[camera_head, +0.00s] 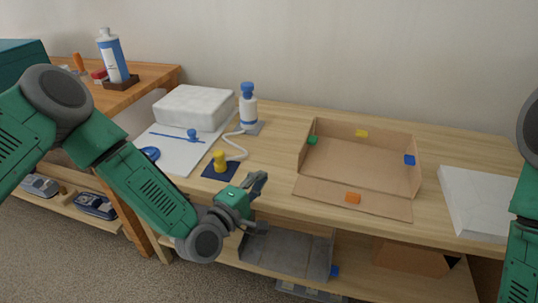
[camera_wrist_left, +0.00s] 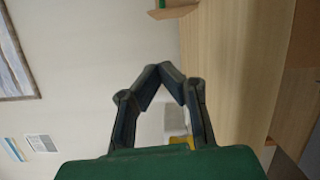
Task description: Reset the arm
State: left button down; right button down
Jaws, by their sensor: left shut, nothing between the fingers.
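My left gripper (camera_head: 258,182) is at the front edge of the wooden table, to the right of a yellow-topped object on a dark blue square. It also shows in the left wrist view (camera_wrist_left: 160,70), where its fingertips meet and hold nothing. My green left arm comes in from the left of the head view. On the right edge of the head view, part of my right arm shows, but its gripper is out of the frame.
An open cardboard box (camera_head: 362,160) with coloured tabs stands on the table (camera_head: 275,170). A white block (camera_head: 195,107), a blue-topped white bottle (camera_head: 248,105) and a yellow object (camera_head: 219,160) stand at left. A white slab (camera_head: 475,203) lies at right. A grey bin (camera_head: 287,250) sits on the lower shelf.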

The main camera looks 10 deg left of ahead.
pick_arm(q)
jog(key=shift+s, duration=0.1)
jog(key=s+f+m+g+p, duration=0.1)
jog(key=s, duration=0.1)
jog(key=s+d+f+m+g+p, duration=0.1)
jog(key=s+f+m+g, duration=0.1)
jog(key=s+d+f+m+g+p, duration=0.1)
jog(key=s, duration=0.2)
jog(key=shift+d+f+m+g, duration=0.15)
jog(key=shift+f+m+g, duration=0.15)
jog(key=shift+m+g, duration=0.1)
jog(key=s+a+f+m+g+y+p, duration=0.25)
jog(key=s+f+m+g+p, duration=0.2)
jog(key=s, duration=0.75)
jog(key=s+a+r+m+g+y+p, duration=0.2)
jog(key=s+a+m+g+y+p, duration=0.2)
jog(key=s+a, duration=1)
jog(key=s+m+g, duration=0.1)
jog(key=m+g, duration=0.1)
jog(key=g, duration=0.1)
jog(key=shift+a, duration=0.15)
jog(key=shift+r, duration=0.1)
